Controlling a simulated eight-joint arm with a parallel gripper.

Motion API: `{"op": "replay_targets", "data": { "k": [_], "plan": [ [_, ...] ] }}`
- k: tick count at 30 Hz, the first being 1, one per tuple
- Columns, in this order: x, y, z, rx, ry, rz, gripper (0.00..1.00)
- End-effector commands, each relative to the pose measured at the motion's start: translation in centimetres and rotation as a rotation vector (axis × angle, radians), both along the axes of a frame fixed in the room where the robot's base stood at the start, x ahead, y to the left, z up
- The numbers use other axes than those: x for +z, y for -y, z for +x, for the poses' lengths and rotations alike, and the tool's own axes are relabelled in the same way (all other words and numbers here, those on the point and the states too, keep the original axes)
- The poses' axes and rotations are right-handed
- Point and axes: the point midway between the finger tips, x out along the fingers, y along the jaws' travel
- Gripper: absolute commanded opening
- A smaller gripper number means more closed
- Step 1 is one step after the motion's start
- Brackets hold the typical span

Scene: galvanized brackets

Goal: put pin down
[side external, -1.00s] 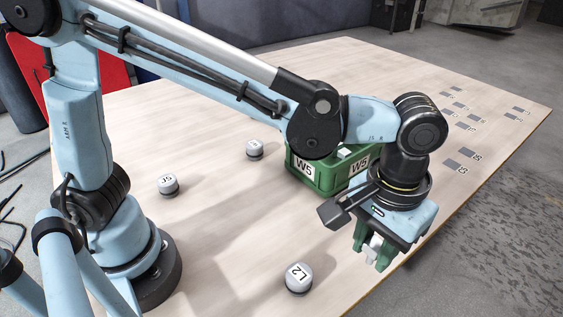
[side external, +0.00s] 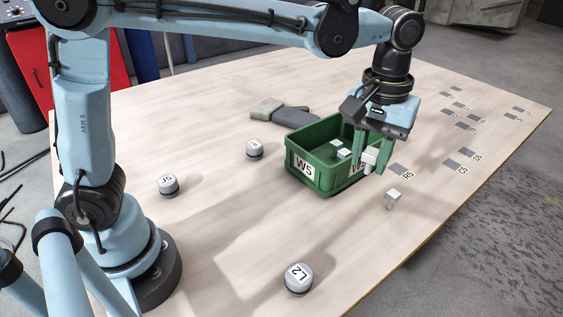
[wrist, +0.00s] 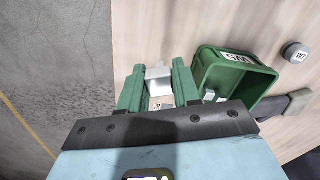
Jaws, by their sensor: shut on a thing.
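My gripper (side external: 369,174) has green fingers that point down at the right side of the green bin (side external: 311,183). It is shut on a small pale grey piece, the pin (side external: 371,157), which is partly hidden by the fingers. In the wrist view the pin (wrist: 158,73) sits between the two fingertips (wrist: 156,75), with the bin (wrist: 265,75) to its right. The gap between the pin and the surface below cannot be told. A second pale grey bracket (side external: 394,195) is apart from the fingers, to their lower right over the table.
Small grey pieces (side external: 340,151) lie inside the bin. Round knobs L2 (side external: 299,278), J5 (side external: 168,185) and an unread one (side external: 254,149) stand on the table. Flat grey marks (side external: 452,163) are at right. The front table is mostly clear.

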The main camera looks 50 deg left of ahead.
Motion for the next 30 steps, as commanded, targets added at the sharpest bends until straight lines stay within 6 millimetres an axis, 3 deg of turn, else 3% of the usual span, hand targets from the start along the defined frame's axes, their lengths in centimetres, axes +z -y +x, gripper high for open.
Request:
{"op": "replay_targets", "data": {
  "k": [1,6,12,18,30],
  "plan": [
    [0.0,-2.4,1.5,0.063,0.000,0.000,0.00],
    [0.0,-9.0,4.5,0.221,0.000,0.000,0.00],
    [-0.1,-14.7,6.1,0.347,0.000,0.000,0.00],
    [-0.2,-18.7,6.7,0.433,0.000,0.000,0.00],
    [-5.4,-18.4,6.7,0.425,0.000,0.000,0.00]
  ]
}}
